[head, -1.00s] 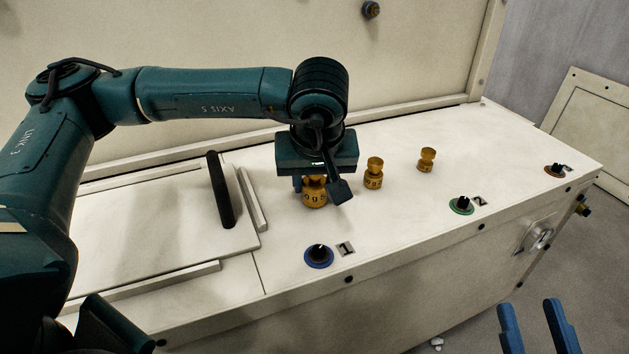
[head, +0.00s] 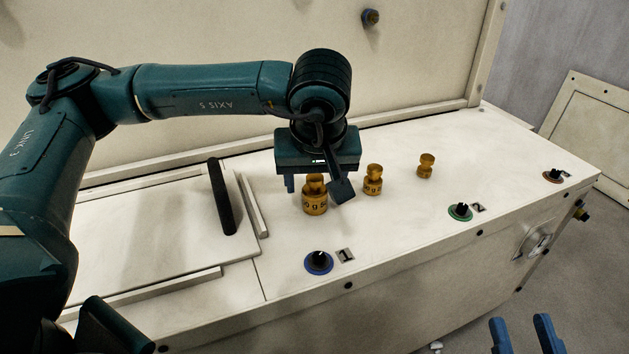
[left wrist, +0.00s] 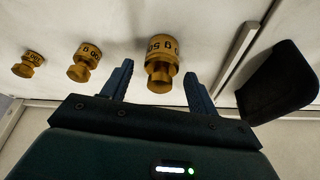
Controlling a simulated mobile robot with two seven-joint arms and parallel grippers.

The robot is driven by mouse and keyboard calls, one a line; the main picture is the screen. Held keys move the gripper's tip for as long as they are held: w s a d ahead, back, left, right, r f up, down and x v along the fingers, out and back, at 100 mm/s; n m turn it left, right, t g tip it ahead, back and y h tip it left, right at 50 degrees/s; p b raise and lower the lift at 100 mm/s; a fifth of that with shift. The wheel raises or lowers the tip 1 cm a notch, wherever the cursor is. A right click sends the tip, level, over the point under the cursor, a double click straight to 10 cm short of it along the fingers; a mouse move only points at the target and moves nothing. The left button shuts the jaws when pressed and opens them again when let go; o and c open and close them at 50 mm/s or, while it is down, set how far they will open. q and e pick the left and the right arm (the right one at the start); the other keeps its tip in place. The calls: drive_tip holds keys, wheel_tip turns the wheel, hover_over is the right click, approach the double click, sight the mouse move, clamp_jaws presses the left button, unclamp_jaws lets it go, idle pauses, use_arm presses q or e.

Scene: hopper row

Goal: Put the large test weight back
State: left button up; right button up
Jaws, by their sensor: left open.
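The large test weight (head: 315,201), a brass-coloured knobbed cylinder with dark markings, stands upright on the white cabinet top. My left gripper (head: 314,186) is open just above and around its knob. In the left wrist view the large weight (left wrist: 161,50) shows between the two spread blue fingers of my left gripper (left wrist: 158,70), with gaps on both sides. A middle-sized brass weight (head: 373,182) and a small one (head: 426,166) stand to its right in a row. My right gripper (head: 522,335) is at the bottom right, fingers apart and empty, away from the cabinet.
A black bar handle (head: 222,197) stands on a sliding panel (head: 150,225) left of the weights. Three dark knobs line the front edge: blue-ringed (head: 319,262), green-ringed (head: 460,211) and orange-ringed (head: 553,175). A tall back panel (head: 220,40) rises behind.

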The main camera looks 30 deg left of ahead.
use_arm(q)
drive_tip(key=p+v, duration=0.2)
drive_tip(key=v, duration=0.7)
drive_tip(key=shift+s+r+p, duration=0.15)
drive_tip(key=shift+r+p, duration=0.1)
drive_tip(key=shift+p, duration=0.05)
drive_tip(key=shift+d, duration=0.1)
